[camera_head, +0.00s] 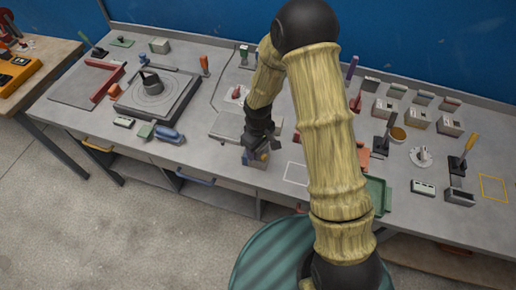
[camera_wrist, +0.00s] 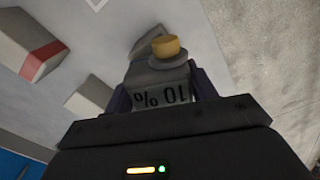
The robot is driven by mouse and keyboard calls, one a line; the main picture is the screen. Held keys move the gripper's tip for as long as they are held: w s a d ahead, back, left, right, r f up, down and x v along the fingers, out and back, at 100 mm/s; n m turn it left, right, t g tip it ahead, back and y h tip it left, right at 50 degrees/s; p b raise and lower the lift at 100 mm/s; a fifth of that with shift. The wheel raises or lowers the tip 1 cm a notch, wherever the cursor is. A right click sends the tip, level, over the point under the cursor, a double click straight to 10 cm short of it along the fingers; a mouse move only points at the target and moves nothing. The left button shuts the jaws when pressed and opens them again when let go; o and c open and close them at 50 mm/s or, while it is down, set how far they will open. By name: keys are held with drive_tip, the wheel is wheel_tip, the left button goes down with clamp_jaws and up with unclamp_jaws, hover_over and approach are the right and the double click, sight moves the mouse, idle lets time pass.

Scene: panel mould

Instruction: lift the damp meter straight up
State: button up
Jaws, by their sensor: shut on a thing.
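The damp meter (camera_wrist: 163,80) is a grey block with a yellow knob on top and a "10 %" label, upside down in the wrist view. My gripper (camera_wrist: 160,92) is shut on it, with one dark finger on each side. In the head view my gripper (camera_head: 258,146) points down at the bench's front edge. The meter (camera_head: 256,159) shows under it as a small bluish-grey block, partly hidden by the fingers. I cannot tell whether its base touches the bench.
The grey bench (camera_head: 220,168) has a white outlined square (camera_head: 296,173) just right of the meter. A green tray (camera_head: 377,193) stands beyond my arm. A blue block (camera_head: 169,135) and a turntable (camera_head: 152,86) are to the left. The floor is open in front.

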drive_tip(key=shift+r, duration=0.1)
wheel_tip(320, 180, up, 10)
drive_tip(key=shift+f+b, duration=0.1)
drive_tip(key=shift+b, duration=0.8)
